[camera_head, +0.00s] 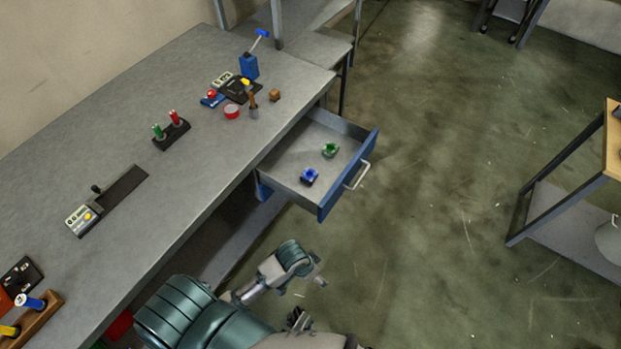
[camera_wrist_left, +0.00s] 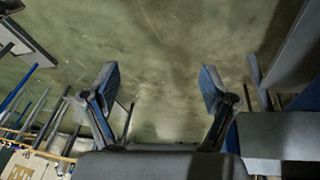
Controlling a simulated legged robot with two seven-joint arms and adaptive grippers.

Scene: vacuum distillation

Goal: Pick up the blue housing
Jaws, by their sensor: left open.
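The blue housing (camera_head: 309,177) is a small blue part lying in the open drawer (camera_head: 290,163), near its front panel. My left gripper shows in the left wrist view (camera_wrist_left: 160,92) with its two fingers wide apart and nothing between them; the floor is behind them. The blue housing is not seen in that view. In the head view my left arm is low in the picture, below the drawer and clear of the housing. My right gripper cannot be made out.
A green housing (camera_head: 330,150) lies in the drawer behind the blue one. The drawer's blue front with its pale handle (camera_head: 357,176) juts out from the grey workbench (camera_head: 95,125). Tools and screwdriver stands are on the bench. Open floor (camera_head: 440,200) lies to the right.

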